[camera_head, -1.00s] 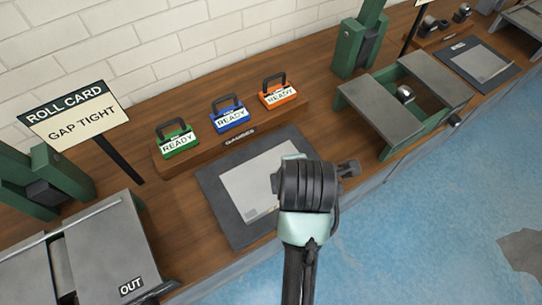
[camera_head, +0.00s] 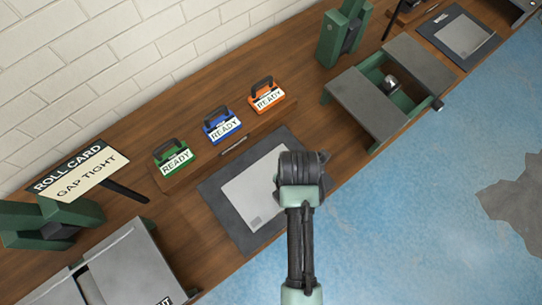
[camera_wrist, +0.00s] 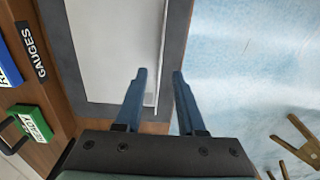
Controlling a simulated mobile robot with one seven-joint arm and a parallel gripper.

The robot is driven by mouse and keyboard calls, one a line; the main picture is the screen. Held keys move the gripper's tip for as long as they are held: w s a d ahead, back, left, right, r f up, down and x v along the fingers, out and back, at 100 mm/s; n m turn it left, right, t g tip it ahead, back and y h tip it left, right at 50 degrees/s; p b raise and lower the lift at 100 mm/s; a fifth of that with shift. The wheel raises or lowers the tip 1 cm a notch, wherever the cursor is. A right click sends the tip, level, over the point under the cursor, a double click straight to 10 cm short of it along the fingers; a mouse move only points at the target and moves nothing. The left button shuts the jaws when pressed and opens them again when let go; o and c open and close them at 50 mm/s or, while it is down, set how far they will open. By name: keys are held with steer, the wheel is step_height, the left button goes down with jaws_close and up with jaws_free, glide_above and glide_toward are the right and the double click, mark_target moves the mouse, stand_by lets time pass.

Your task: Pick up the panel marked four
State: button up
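A light grey panel (camera_head: 250,187) lies on a dark mat (camera_head: 225,215) on the wooden bench. It has a small patch of marking near its lower corner, and I cannot read a four on it. The panel also shows in the wrist view (camera_wrist: 108,45). My gripper (camera_wrist: 159,72) is open and empty in the wrist view. Its two blue fingers are apart, over the panel's right edge and the mat's border, and I cannot tell the height. In the head view my arm covers the panel's right end and hides the fingers.
Green (camera_head: 174,158), blue (camera_head: 222,125) and orange (camera_head: 267,97) gauges marked READY stand on a wooden block behind the mat. A green-framed roller machine (camera_head: 370,103) stands to the right. A ROLL CARD sign (camera_head: 80,170) is at left. Blue floor (camera_head: 420,210) lies in front.

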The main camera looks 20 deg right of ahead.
steer(key=shift+s+f, duration=0.15)
steer(key=shift+f, duration=0.75)
steer(key=shift+f+p, duration=0.4)
steer(key=shift+f, duration=1.65)
jaws_close()
